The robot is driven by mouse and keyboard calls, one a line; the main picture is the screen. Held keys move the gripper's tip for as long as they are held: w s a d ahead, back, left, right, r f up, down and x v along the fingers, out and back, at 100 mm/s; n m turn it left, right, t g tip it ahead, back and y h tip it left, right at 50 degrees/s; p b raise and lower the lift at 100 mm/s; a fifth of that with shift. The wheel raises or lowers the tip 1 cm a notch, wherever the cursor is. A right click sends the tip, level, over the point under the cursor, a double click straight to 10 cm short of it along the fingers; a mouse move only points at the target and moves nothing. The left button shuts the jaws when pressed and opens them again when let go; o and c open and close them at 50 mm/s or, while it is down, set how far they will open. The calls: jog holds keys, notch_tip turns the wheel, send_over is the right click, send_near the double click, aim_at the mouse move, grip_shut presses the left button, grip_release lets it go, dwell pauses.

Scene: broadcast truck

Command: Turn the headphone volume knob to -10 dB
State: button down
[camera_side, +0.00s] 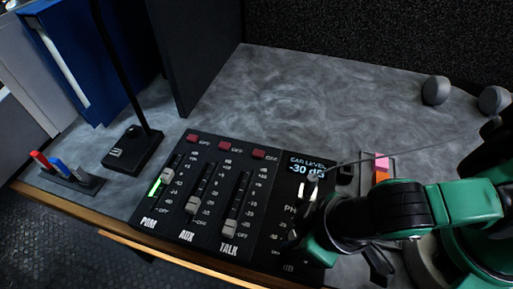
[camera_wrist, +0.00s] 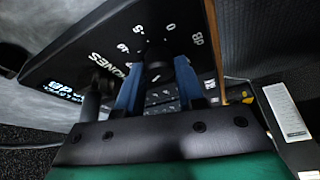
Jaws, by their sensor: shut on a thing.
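The headphone volume knob (camera_wrist: 155,68) is dark and sits on the black audio panel, with scale marks and "dB" around it in the wrist view. My gripper (camera_wrist: 157,85) is shut on the knob, with one blue finger on either side. In the side view, my gripper (camera_side: 301,236) is over the panel's right section and hides most of the knob. The display (camera_side: 306,165) above it reads "EAR LEVEL -30 dB". The display also shows upside down in the wrist view (camera_wrist: 65,92). The knob's pointer cannot be made out.
A grey plug (camera_side: 313,177) with a cable stands by the display, close to my gripper. The fader panel (camera_side: 207,218) with POM, AUX and TALK sliders is to the left. A lamp base (camera_side: 133,150) and colored markers (camera_side: 60,166) are farther left.

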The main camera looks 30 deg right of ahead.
jog(key=m+h, duration=0.2)
jog(key=m, duration=0.3)
jog(key=shift+a, duration=0.1)
jog(key=shift+m+h, duration=0.3)
jog(key=shift+m, duration=0.4)
jog(key=shift+w+t, duration=0.1)
jog(key=shift+t, duration=0.2)
jog(key=c, duration=0.5)
grip_release()
jog(key=shift+c, duration=0.2)
jog(key=shift+r, duration=0.15)
notch_tip(320, 180, up, 20)
